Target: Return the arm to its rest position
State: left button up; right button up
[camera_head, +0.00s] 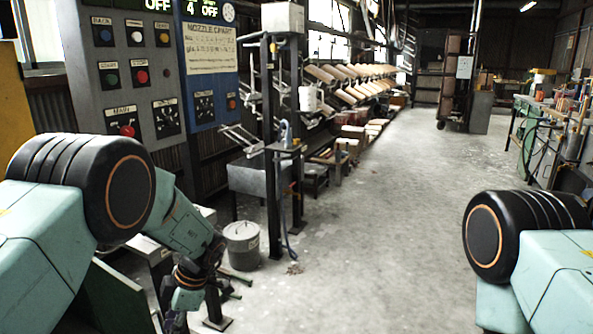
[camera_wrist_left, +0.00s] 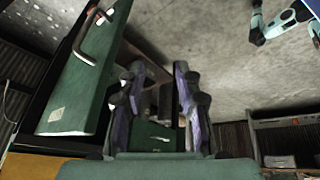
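My left arm (camera_head: 185,220) comes in from the left in the head view, bent at the elbow, with its wrist hanging down. The left gripper (camera_head: 176,318) is at the bottom edge there, dark and partly cut off. In the left wrist view the left gripper (camera_wrist_left: 160,100) shows two dark fingers standing apart, with nothing seen between them. My right arm (camera_head: 535,255) shows only its upper links at the lower right; its gripper is out of the head view.
A control panel (camera_head: 125,70) with buttons stands at the left. A grey bucket (camera_head: 242,247) and a metal stand (camera_head: 272,180) are beyond the left arm. A green panel with a handle (camera_wrist_left: 80,85) is close beside the left gripper. The middle floor (camera_head: 385,220) is clear.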

pick_arm(q)
jog(key=s+a+f+m+t+y, duration=0.2)
jog(key=a+f+m+t, duration=0.1)
jog(key=a+m, duration=0.25)
jog(key=s+a+f+m+t+y, duration=0.2)
jog(key=s+a+m+t, duration=0.15)
jog(key=m, duration=0.25)
jog(key=s+d+f+m+g+h, duration=0.1)
jog(key=s+d+f+m+h, duration=0.1)
jog(key=s, duration=0.8)
jog(key=s+d+f+m+g+h, duration=0.2)
jog(key=s+d+f+m+h, duration=0.1)
jog(key=s, duration=0.7)
jog(key=s+d+f+m+g+h, duration=0.2)
jog(key=s+d+m, duration=0.4)
jog(key=s, duration=0.4)
jog(key=shift+s+d+f+h, duration=0.2)
jog(key=shift+d+f+h, duration=0.3)
jog(key=shift+h, duration=0.4)
jog(key=shift+m, duration=0.25)
